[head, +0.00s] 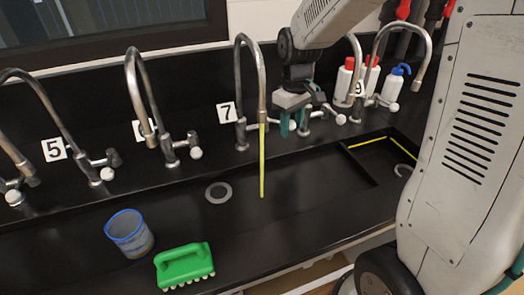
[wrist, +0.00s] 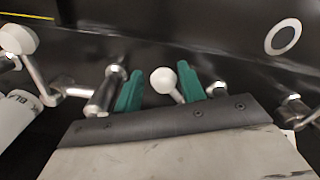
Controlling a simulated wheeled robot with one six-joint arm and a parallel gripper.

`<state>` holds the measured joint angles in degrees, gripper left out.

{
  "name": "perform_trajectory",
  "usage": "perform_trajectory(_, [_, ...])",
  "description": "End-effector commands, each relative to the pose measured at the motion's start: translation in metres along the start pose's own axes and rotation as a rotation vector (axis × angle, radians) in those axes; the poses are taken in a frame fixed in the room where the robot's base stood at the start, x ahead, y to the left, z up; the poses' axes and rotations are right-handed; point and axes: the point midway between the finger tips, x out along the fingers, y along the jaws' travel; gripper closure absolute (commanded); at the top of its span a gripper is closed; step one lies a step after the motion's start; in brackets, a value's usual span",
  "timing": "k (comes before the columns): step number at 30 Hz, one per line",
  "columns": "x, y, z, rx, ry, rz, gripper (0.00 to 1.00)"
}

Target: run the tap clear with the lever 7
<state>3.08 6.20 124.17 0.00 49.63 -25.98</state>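Tap 7 (head: 240,90) is a tall metal gooseneck beside a white "7" label (head: 226,112). A thin yellow-green stream (head: 262,165) falls from its spout to the black sink surface. My gripper (head: 295,124) is just right of tap 7, low over its lever, and hides most of that lever in the head view. In the wrist view, the lever's white ball knob (wrist: 163,80) lies between the two green fingers of my gripper (wrist: 158,85). The fingers are spread, with visible gaps on both sides of the knob.
Tap 6 (head: 133,85) and tap 5 (head: 42,100) stand to the left. Another lever's white knob (head: 340,119) is close on the right, with bottles (head: 392,88) behind. A blue-rimmed beaker (head: 130,236) and green brush (head: 184,268) lie in front. A drain ring (head: 218,192) is left of the stream.

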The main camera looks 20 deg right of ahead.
Motion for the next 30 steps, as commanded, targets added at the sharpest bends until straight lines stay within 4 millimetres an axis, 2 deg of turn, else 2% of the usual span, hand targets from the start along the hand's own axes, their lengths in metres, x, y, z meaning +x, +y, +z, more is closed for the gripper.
perform_trajectory(9, [-0.004,-0.004,0.0,0.0,0.002,0.001,0.6])
perform_trajectory(24, [-0.061,-0.004,0.0,0.0,0.002,0.001,0.6])
perform_trajectory(30, [-0.07,-0.004,0.0,0.0,0.001,0.0,0.6])
